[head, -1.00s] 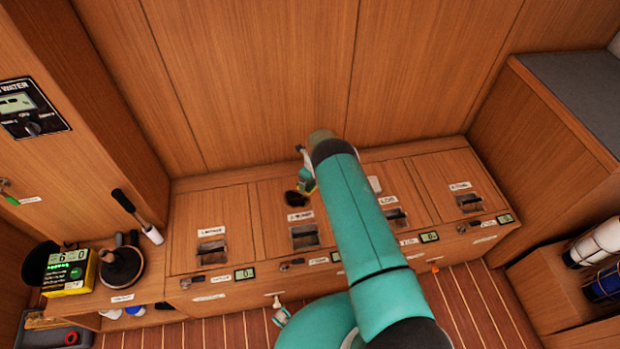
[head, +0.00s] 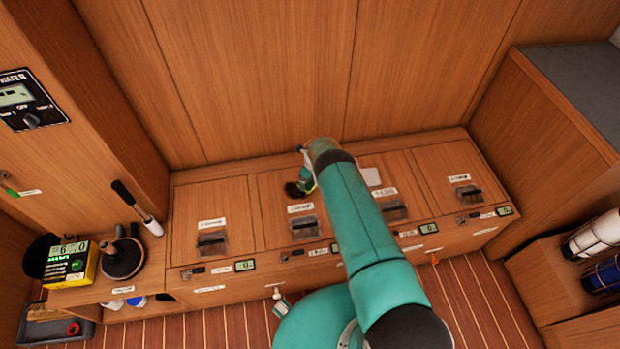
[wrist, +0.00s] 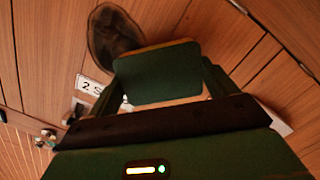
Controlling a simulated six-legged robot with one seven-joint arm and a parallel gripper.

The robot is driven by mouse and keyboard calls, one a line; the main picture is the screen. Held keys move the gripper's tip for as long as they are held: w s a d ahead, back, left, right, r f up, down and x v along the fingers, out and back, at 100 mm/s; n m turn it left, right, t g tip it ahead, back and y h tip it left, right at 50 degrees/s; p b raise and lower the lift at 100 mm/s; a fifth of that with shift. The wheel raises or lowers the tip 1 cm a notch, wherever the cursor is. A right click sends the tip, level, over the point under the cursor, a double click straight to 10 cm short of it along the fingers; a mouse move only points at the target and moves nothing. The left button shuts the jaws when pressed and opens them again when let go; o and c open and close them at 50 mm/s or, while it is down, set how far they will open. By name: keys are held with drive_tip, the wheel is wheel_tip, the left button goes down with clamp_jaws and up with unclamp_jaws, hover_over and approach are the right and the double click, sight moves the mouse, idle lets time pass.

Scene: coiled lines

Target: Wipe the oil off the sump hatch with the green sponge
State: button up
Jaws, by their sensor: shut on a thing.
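The sump hatch (head: 268,228), labelled 2, is a wooden lid in the bench top, second from the left. A dark brown oil patch (wrist: 110,32) shows on it in the wrist view; the patch (head: 292,190) is partly hidden by my gripper in the head view. My gripper (head: 306,180) is over the back of this hatch, just right of the patch. In the wrist view my gripper (wrist: 160,70) is shut on the green sponge (wrist: 155,80), which has a yellowish edge. The sponge overlaps the patch's near edge; I cannot tell whether they touch.
A pale flat pad (head: 370,177) lies on the neighbouring hatch to the right. Dark latches (head: 305,228) sit at the hatch fronts. The wooden wall rises close behind the bench.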

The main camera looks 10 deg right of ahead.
drive_tip(key=shift+f, duration=1)
drive_tip(key=shift+a, duration=0.1)
idle(0.3)
